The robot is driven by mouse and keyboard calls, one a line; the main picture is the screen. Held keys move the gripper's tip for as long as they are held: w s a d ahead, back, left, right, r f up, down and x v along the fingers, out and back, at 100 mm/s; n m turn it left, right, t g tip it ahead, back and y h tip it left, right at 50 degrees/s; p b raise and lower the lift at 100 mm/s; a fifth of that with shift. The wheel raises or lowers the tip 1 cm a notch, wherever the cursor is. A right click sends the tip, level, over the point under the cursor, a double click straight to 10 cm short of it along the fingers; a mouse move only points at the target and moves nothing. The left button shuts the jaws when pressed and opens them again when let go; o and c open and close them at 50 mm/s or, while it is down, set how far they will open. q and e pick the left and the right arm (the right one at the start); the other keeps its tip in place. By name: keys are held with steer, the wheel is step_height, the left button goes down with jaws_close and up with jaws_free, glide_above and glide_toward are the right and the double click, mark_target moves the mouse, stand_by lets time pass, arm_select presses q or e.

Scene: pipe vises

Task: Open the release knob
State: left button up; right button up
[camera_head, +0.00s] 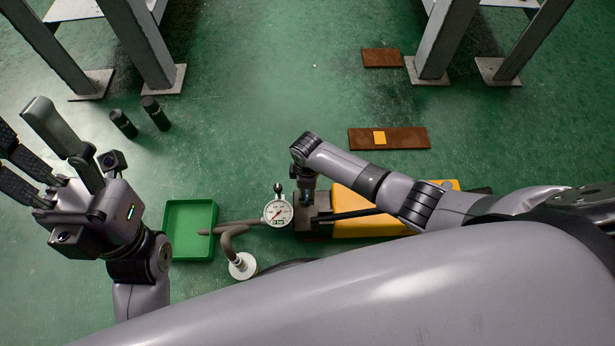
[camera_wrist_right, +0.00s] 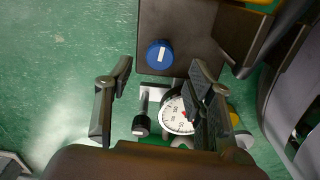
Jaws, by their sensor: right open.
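A round blue knob (camera_wrist_right: 159,54) with a white bar across it sits on a dark metal block (camera_wrist_right: 180,25) in the right wrist view. It lies near the space between my right fingertips (camera_wrist_right: 161,70), apart from both fingers. My right gripper (camera_head: 306,196) is open and empty; in the head view it points down over the device and is partly hidden by its own wrist. A white dial gauge (camera_head: 277,213) stands just left of it, and this gauge (camera_wrist_right: 177,115) is partly covered by a finger. My left gripper (camera_head: 32,140) is open and empty at the far left.
A yellow body (camera_head: 350,203) lies under my right forearm. A pipe (camera_head: 233,231) and a green tray (camera_head: 168,228) lie left of the gauge. Two black cylinders (camera_head: 156,113) (camera_head: 123,124), brown boards (camera_head: 405,138) and metal legs (camera_head: 440,45) stand farther back. The green floor between is clear.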

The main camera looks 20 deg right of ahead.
step_height(320, 180, up, 7)
steer(key=shift+r, duration=0.2)
stand_by(0.6)
